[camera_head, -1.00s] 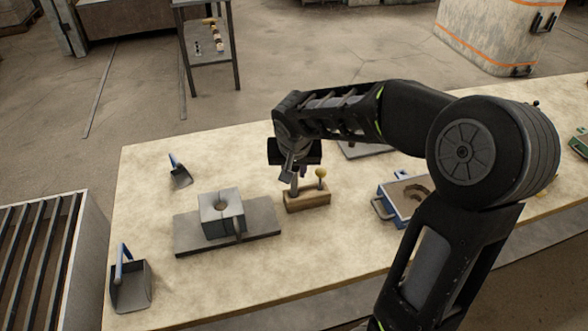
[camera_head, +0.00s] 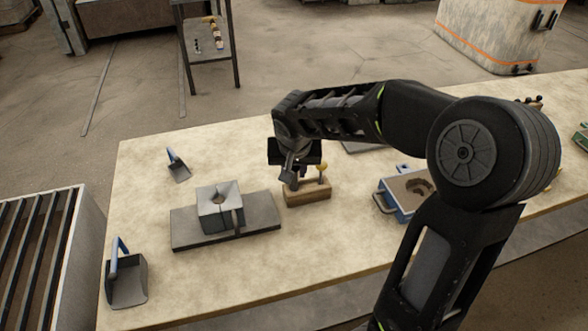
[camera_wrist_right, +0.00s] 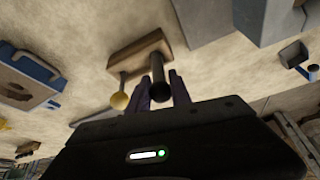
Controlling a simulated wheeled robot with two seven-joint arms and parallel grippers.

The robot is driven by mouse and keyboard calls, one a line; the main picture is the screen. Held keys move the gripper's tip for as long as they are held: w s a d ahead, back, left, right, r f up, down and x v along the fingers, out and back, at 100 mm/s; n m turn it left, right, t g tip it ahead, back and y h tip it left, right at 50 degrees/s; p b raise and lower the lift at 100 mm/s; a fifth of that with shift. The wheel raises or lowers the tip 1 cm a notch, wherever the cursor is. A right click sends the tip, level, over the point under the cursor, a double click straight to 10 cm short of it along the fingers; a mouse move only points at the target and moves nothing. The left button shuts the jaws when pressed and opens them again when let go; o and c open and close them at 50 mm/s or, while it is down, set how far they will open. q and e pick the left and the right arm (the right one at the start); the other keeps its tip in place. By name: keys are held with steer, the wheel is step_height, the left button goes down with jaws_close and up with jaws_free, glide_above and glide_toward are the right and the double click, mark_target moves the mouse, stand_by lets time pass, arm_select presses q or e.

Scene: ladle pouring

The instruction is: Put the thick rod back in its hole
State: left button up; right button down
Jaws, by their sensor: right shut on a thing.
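The thick rod (camera_wrist_right: 158,78) is dark and round, and it shows in the right wrist view between the two fingers of my right gripper (camera_wrist_right: 160,92). My right gripper (camera_head: 293,181) is shut on the rod, just above the left part of the wooden block (camera_head: 308,194). The block also shows in the right wrist view (camera_wrist_right: 138,53). The rod's lower end meets the block's top, but I cannot tell how deep it sits in the hole. A thinner rod with a yellow ball (camera_head: 322,167) stands in the block's right part. My left gripper is not in view.
A grey split block (camera_head: 219,208) stands on a grey plate (camera_head: 260,226) left of the wooden block. A blue box with dark sand (camera_head: 402,197) is to the right. The table front is clear.

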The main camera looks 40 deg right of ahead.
steer(key=shift+f+b, duration=0.35)
steer(key=shift+f, duration=0.05)
steer(key=c, duration=1.1)
jaws_free()
steer(key=shift+o, duration=0.3)
steer(key=o, duration=0.5)
steer(key=shift+r, duration=0.1)
steer(key=shift+r+p, duration=2)
steer(key=shift+r, duration=0.95)
